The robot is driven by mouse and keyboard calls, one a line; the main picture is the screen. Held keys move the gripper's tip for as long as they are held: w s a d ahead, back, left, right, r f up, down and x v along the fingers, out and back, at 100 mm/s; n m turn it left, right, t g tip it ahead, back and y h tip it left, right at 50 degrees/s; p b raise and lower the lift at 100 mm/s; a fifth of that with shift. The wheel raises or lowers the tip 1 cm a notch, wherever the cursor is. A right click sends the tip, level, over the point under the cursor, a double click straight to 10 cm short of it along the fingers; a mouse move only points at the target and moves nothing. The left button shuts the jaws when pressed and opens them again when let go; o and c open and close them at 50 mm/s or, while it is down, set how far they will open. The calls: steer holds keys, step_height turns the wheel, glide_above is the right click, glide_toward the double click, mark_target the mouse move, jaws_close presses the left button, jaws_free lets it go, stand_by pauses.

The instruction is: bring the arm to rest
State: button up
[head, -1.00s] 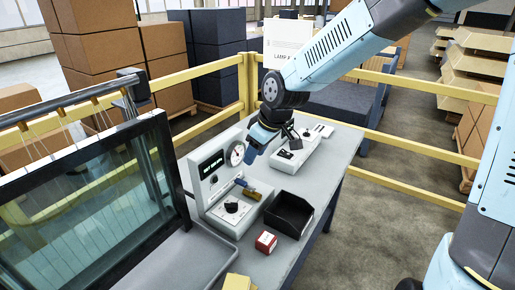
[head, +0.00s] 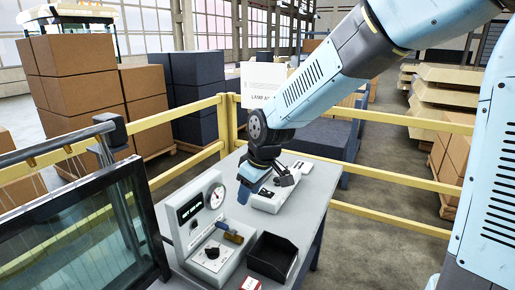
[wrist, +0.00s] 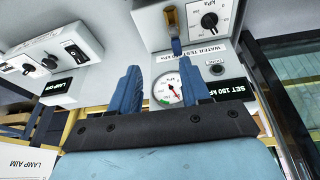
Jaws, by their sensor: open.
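My arm reaches from the upper right of the head view down over a grey bench (head: 318,185). My gripper (head: 243,197) hangs above the bench, beside the dial gauge (head: 217,195) of the water test panel (head: 187,212). In the wrist view my gripper (wrist: 160,85) shows two blue fingers spread apart, with nothing between them. The gauge (wrist: 168,88) shows behind and between the fingers. A brass-and-blue valve handle (wrist: 172,25) is beyond the right finger; I cannot tell the exact distance.
A switch box (head: 268,198) stands behind my gripper. A glass-panelled frame (head: 85,235) is at left. Yellow rails (head: 390,180) surround the bench; cartons (head: 75,80) are stacked beyond.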

steer(key=s+d+r+m+t+h, duration=0.1)
steer(key=s+d+r+m, duration=0.3)
steer(key=d, duration=0.5)
steer(key=s+d+r+m+t+h, duration=0.1)
steer(key=s+d+r+m, duration=0.3)
steer(key=s+d, duration=0.3)
steer(key=s+d+r+m+t+h, duration=0.1)
steer(key=s+d+r+m, duration=0.2)
steer(key=d, duration=0.8)
step_height(320, 180, up, 2)
steer(key=s, duration=0.2)
steer(key=shift+s+d+m, duration=0.4)
